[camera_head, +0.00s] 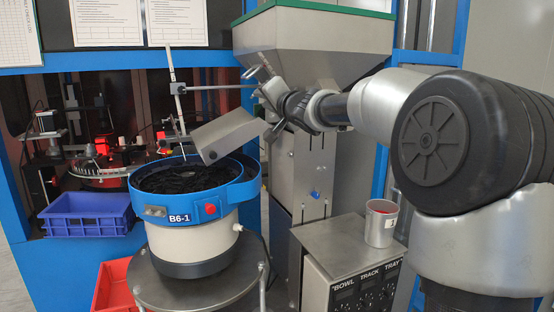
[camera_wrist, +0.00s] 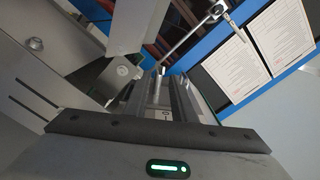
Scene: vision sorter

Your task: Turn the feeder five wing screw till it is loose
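My gripper (camera_head: 262,88) is at the feeder's upper right, in front of the steel hopper and just above the tilted grey chute. It is at the right end of a thin horizontal rod (camera_head: 220,87), which runs from a slim upright post (camera_head: 178,105). In the wrist view, the gripper's two dark fingers (camera_wrist: 163,88) lie close together, with a small bright pin-like part (camera_wrist: 162,70) at their tips. I cannot make out the wing screw's wings or tell whether the fingers touch it. The rod and clamp also show in the wrist view (camera_wrist: 193,32).
The chute (camera_head: 225,133) hangs over the blue-rimmed bowl feeder (camera_head: 185,210), labelled B6-1 and full of dark parts. The hopper (camera_head: 310,45) stands behind. A grey control box (camera_head: 350,235) with a metal cup (camera_head: 381,224) is at right; a blue crate (camera_head: 88,222) is at left.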

